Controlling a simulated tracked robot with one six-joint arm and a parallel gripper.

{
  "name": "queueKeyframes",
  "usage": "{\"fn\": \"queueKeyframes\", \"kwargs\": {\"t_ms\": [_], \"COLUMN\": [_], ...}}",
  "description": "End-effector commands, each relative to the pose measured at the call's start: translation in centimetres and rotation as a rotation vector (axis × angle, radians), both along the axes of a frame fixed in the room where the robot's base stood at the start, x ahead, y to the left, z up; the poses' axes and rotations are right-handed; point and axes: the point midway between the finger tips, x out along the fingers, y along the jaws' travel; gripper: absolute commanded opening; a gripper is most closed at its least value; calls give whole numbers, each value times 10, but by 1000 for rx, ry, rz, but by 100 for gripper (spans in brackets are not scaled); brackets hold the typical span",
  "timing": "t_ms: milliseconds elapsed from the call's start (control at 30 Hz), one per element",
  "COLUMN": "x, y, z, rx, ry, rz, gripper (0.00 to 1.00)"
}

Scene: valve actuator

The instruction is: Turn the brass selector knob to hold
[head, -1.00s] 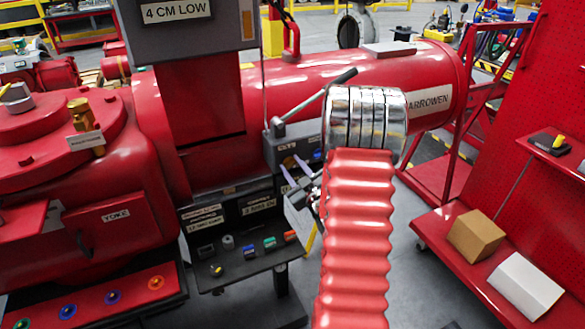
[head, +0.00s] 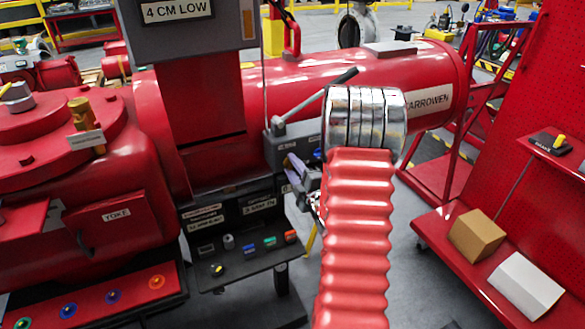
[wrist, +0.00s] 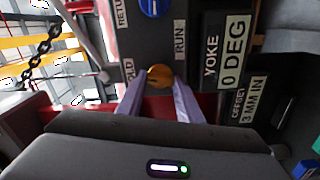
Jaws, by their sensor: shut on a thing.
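The brass selector knob (wrist: 160,76) is on the dark panel in the wrist view, between a RUN label (wrist: 180,40) on the right and a partly hidden label ending in "OLD" (wrist: 129,70) on the left. My gripper (wrist: 160,84) is shut on the knob, one pale finger on each side of it. I cannot tell which label the knob points to. In the head view my gripper (head: 293,172) is at the grey control box (head: 283,146), with the knob mostly hidden.
A blue knob (wrist: 153,5) sits just beyond the brass one. A YOKE 0 DEG plate (wrist: 232,50) lies to the right. A lever (head: 315,100) rises from the control box. A shelf (head: 235,272) with coloured parts is below.

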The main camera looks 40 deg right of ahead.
Motion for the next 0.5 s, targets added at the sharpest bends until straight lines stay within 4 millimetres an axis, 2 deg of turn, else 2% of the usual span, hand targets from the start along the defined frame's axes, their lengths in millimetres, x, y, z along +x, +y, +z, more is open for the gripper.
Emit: {"fn": "queueKeyframes", "kwargs": {"t_ms": [200,500], "x": [1,1], "y": [4,5], "z": [-3,-4], "rx": [-106,-156], "ry": [37,53], "rz": [9,10], "gripper": [10,10]}}
